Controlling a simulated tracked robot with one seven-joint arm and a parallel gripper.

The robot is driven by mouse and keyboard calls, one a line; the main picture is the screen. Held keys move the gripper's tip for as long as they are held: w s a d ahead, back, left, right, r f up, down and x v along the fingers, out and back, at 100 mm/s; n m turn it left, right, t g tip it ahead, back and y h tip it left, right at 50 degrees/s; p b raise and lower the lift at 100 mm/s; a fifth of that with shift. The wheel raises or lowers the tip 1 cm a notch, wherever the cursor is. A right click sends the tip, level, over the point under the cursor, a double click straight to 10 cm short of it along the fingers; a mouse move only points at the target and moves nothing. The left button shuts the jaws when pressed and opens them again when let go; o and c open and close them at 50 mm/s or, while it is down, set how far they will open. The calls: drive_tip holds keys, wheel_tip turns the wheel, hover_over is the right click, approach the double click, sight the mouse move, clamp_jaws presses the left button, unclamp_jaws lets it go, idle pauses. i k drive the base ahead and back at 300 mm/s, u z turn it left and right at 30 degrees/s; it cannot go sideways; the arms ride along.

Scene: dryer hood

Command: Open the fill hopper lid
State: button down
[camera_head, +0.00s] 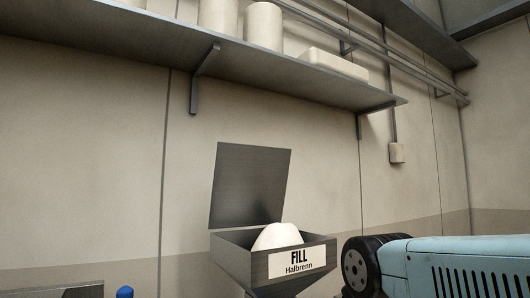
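The fill hopper (232,254) is a dark grey metal funnel-shaped box at the bottom centre, with a white label reading "FILL Halbrenn" on its front. Its flat grey lid (250,186) stands raised at the back, near upright and leaning slightly backward, so the hopper's mouth is open. A pale white rounded heap (278,237) shows inside the mouth. The lower part of the hopper is cut off by the picture's bottom edge. My gripper is not in view.
A grey wall shelf (130,40) on brackets runs above the hopper, holding pale canisters (263,27) and a low pale box (333,64). Pipes run along the wall behind it. A small blue-topped item (125,292) shows at the bottom left. The wall around the lid is clear.

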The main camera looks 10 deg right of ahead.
sight(250, 181)
drive_tip(key=u, duration=0.55)
drive_tip(key=k, duration=1.15)
drive_tip(key=z, duration=1)
drive_tip(key=i, duration=1)
